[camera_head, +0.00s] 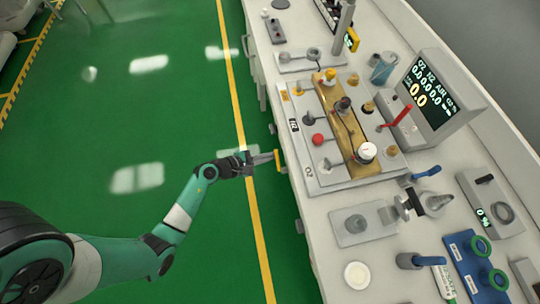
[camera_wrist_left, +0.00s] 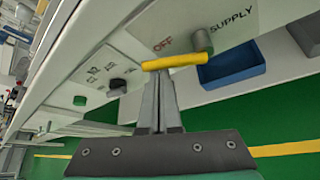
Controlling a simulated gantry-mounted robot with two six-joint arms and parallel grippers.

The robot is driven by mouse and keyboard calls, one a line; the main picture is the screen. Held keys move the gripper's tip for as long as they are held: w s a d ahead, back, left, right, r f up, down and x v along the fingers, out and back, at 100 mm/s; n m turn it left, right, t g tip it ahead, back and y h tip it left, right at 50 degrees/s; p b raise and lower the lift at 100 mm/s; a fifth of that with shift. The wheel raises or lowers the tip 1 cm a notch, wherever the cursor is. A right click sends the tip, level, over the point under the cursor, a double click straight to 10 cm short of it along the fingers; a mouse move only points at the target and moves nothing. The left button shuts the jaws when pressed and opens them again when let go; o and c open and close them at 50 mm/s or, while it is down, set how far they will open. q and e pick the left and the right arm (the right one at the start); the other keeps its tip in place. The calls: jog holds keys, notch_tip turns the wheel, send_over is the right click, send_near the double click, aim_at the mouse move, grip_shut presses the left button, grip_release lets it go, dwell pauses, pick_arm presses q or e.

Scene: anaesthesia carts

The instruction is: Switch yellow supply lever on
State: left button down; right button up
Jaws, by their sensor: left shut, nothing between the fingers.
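The yellow supply lever (camera_head: 277,160) sticks out from the side of the white cart, at its left edge in the head view. In the left wrist view the yellow bar (camera_wrist_left: 175,61) lies nearly level. Its right end is by a grey round pivot (camera_wrist_left: 202,40), and its left end is below the red OFF label (camera_wrist_left: 164,44). SUPPLY is printed to the right. My left gripper (camera_head: 266,158) is shut and empty. In the left wrist view its fingertips (camera_wrist_left: 160,82) are right at the bar's left half; I cannot tell whether they touch. My right gripper is not in view.
The cart top (camera_head: 320,215) carries a gas panel with knobs, a monitor (camera_head: 428,90) and blue fittings. A blue bin (camera_wrist_left: 231,65) is beside the lever in the wrist view. The green floor (camera_head: 130,110) left of the cart is clear.

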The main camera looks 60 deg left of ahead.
pick_arm(q)
jog(key=s+r+m+t+y+b, duration=0.3)
jog(key=s+m+b, duration=0.3)
jog(key=s+b, duration=0.3)
jog(key=shift+s+d+m+t+b, duration=0.3)
jog(key=shift+s+d+t+b, duration=0.1)
jog(key=shift+s, duration=0.35)
dwell(0.5)
jog(key=shift+a+r, duration=0.1)
jog(key=shift+r, duration=0.05)
